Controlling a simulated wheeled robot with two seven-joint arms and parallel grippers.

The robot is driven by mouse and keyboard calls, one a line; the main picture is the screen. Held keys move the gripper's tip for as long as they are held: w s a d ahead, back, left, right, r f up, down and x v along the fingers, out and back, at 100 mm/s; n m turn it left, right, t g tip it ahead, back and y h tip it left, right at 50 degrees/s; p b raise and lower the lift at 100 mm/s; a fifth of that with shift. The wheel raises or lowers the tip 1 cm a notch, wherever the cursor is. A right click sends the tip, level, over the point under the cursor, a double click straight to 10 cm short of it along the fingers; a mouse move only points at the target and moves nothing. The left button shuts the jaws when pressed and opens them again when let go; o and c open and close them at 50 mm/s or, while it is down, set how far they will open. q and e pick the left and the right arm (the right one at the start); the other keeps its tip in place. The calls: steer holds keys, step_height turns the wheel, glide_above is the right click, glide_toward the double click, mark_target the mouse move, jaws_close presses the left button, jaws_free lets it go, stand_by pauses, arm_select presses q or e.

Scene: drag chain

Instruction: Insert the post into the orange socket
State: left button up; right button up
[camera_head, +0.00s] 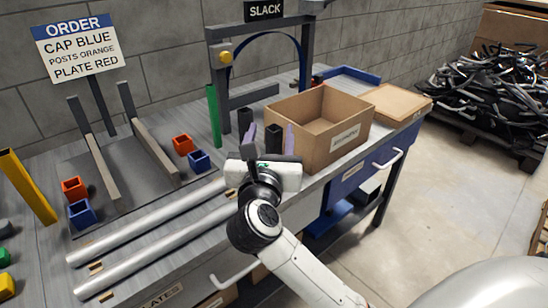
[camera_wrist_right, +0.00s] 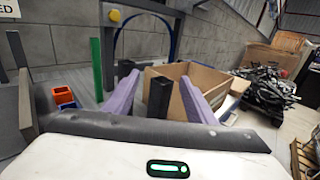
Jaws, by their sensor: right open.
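My right gripper (camera_head: 270,132) is open. Its two purple fingers stand apart on either side of a dark upright post (camera_head: 273,142); the right wrist view also shows this post (camera_wrist_right: 158,98) between the fingers. I cannot tell whether either finger touches it. A second dark post (camera_head: 245,119) stands just behind. A green post (camera_head: 214,115) stands to the left, near the frame. One orange socket (camera_head: 183,145) sits beside a blue socket (camera_head: 199,161); another orange socket (camera_head: 73,188) sits farther left above another blue one (camera_head: 81,212). My left gripper is not in view.
An open cardboard box (camera_head: 345,147) stands close to the right of my gripper. Two silver rails (camera_head: 150,225) lie along the front of the bench. Slanted grey bars (camera_head: 148,135) and a yellow bar (camera_head: 28,187) rise at the left. A frame with a SLACK sign (camera_head: 265,10) stands behind.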

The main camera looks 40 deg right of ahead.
steer(key=f+x, duration=0.1)
steer(key=x, duration=0.6)
steer(key=shift+d+f, duration=0.15)
steer(key=shift+d, duration=0.1)
steer(key=shift+s, duration=0.15)
jaws_close()
